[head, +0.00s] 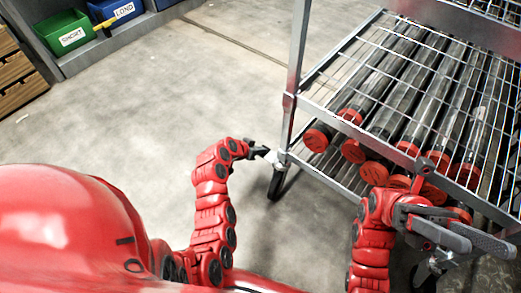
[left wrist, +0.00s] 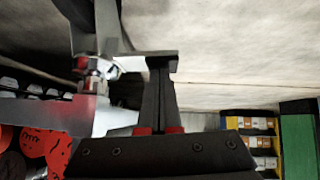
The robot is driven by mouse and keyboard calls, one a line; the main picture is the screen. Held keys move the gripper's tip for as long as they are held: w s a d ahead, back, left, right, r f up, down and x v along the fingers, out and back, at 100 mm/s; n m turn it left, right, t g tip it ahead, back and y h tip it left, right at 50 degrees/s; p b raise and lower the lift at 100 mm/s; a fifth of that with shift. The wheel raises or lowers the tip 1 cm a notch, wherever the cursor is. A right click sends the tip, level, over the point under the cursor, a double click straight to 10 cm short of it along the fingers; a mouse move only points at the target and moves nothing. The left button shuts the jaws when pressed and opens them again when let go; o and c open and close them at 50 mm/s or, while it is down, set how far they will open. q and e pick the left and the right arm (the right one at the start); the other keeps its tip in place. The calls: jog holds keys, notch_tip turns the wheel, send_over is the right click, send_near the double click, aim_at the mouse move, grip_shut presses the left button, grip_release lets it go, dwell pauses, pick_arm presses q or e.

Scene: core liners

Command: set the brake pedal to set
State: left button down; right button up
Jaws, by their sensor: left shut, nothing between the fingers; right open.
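The wire cart's near-left caster (head: 277,183) stands below the corner post in the head view. In the left wrist view, its metal fork (left wrist: 107,25) and bright stem are at upper left, appearing upside down. I cannot clearly make out the brake pedal or its setting. My left gripper (head: 268,154) is shut and empty, its tips close beside the caster and post. It also shows in the left wrist view (left wrist: 160,62); I cannot tell whether it touches. My right gripper (head: 490,248) is open and empty in front of the cart's lower right.
The cart's lower wire shelf (head: 340,85) holds several clear tubes with red caps (head: 318,137). Green (head: 68,36) and blue bins stand at the back left, beside wooden drawers (head: 15,75). The concrete floor left of the cart is clear.

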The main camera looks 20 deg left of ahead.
pick_arm(q)
jog(key=f+h+b, duration=0.1)
jog(key=f+n+h+b, duration=0.1)
jog(key=shift+w+a+g+h, duration=0.2)
jog(key=shift+a+g+h, duration=0.1)
jog(key=shift+a+g, duration=0.1)
jog(key=shift+f, duration=0.3)
pick_arm(e)
jog(key=s+d+n+t+h, duration=0.5)
jog(key=s+d+t, duration=0.2)
jog(key=s+t, duration=0.1)
jog(key=shift+s+t+h, duration=0.3)
jog(key=shift+t+h, duration=0.1)
jog(key=shift+t, duration=0.5)
jog(key=shift+f, duration=0.1)
